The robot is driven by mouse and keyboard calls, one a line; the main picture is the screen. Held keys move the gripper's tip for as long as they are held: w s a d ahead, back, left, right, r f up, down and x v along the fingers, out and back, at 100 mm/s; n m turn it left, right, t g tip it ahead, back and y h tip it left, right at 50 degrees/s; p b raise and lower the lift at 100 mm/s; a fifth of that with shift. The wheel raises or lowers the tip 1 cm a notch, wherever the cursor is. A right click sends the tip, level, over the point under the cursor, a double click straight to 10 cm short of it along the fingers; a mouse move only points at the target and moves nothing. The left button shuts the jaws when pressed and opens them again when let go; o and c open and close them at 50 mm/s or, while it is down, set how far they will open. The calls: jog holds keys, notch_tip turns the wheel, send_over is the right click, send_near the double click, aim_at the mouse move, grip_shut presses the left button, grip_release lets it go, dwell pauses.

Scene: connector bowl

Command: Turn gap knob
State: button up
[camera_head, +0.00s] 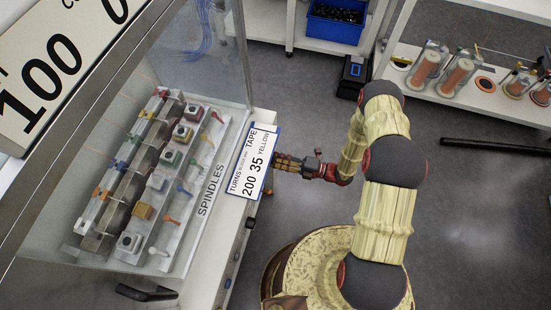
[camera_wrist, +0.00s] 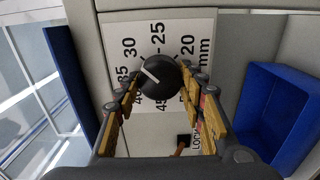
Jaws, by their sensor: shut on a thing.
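The gap knob (camera_wrist: 157,74) is round and black with a white pointer line. It sits on a white dial plate (camera_wrist: 185,28) with printed numbers and "mm" in the wrist view. The pointer aims to the upper left, on the side of the 30 and 35 marks; its exact reading is unclear. My gripper (camera_wrist: 160,88) is shut on the knob, with a yellow-brown finger at each side. In the head view my gripper (camera_head: 287,163) reaches left to the cabinet's edge, beside the card (camera_head: 251,162) reading "200 35 YELLOW". The knob is hidden there.
In the wrist view, a small lever (camera_wrist: 180,147) sits by a "LOCK" label below the knob, and a blue bin (camera_wrist: 275,115) stands at right. In the head view, a glazed case holds rows of spindles (camera_head: 160,180); shelves with spools (camera_head: 457,75) stand at upper right.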

jog(key=o, duration=1.1)
jog(key=shift+o, duration=0.2)
jog(key=shift+d, duration=0.1)
jog(key=v, duration=1.2)
